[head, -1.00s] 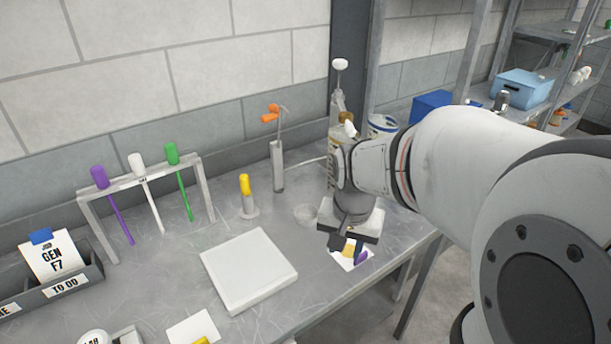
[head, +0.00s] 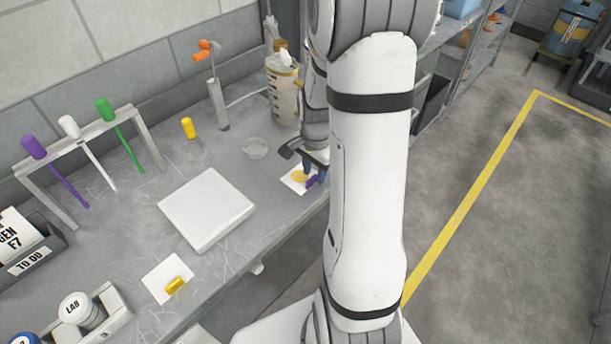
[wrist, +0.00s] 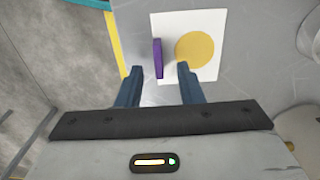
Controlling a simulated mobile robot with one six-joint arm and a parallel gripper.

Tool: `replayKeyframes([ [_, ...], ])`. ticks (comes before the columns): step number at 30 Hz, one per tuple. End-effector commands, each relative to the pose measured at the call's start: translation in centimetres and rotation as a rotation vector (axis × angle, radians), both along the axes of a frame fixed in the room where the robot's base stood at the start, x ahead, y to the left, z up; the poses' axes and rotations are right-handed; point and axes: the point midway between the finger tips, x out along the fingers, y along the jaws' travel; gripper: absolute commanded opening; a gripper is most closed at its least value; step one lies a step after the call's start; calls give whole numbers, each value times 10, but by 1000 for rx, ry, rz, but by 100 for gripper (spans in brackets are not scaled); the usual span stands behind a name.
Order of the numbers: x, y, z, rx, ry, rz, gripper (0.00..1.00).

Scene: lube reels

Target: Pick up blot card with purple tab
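The blot card with the purple tab (head: 294,185) lies flat on the bench near its right edge. In the wrist view the white card (wrist: 208,68) has a round yellow-brown stain and an upright purple tab (wrist: 158,58) on its left side. My gripper (wrist: 160,70) is open, with its two blue fingers apart. The tab's line falls between the fingertips, nearer the left one, and I see no contact. In the head view my gripper (head: 312,172) hangs over the card and partly covers it.
A rack (head: 90,150) holds purple, white and green sticks.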

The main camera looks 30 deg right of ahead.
Motion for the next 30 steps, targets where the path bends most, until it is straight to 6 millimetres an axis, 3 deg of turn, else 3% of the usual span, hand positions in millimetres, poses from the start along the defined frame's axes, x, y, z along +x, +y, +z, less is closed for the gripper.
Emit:
replayKeyframes([
  [4, -1, 0, -14, 1, 1, 0, 34],
  [12, 0, -1, -16, 0, 0, 0, 34],
  [24, 0, -1, -16, 0, 0, -1, 1],
  [30, -1, -1, -16, 0, 0, -1, 0],
])
